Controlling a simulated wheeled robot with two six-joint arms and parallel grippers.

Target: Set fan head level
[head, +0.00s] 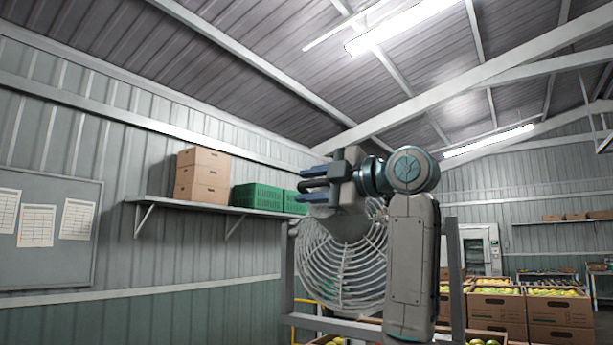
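The fan head (340,268) is a round white wire cage in the middle of the head view, held between the grey uprights of a stand (288,262). It looks tilted, but I cannot tell how far. A pale grey housing at its upper middle is partly covered by my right gripper. My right gripper (316,184) is in front of the top of the fan, with its dark blue fingers pointing left. Dark bars lie close together there, so its opening and any contact with the fan are unclear. My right arm hides the fan's right side. My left gripper is not in view.
A wall shelf (185,206) holds stacked cardboard boxes (202,175) and green crates (258,197). Cartons of produce (560,308) stand at the lower right. A noticeboard (50,255) hangs on the left wall. The space left of the fan looks clear.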

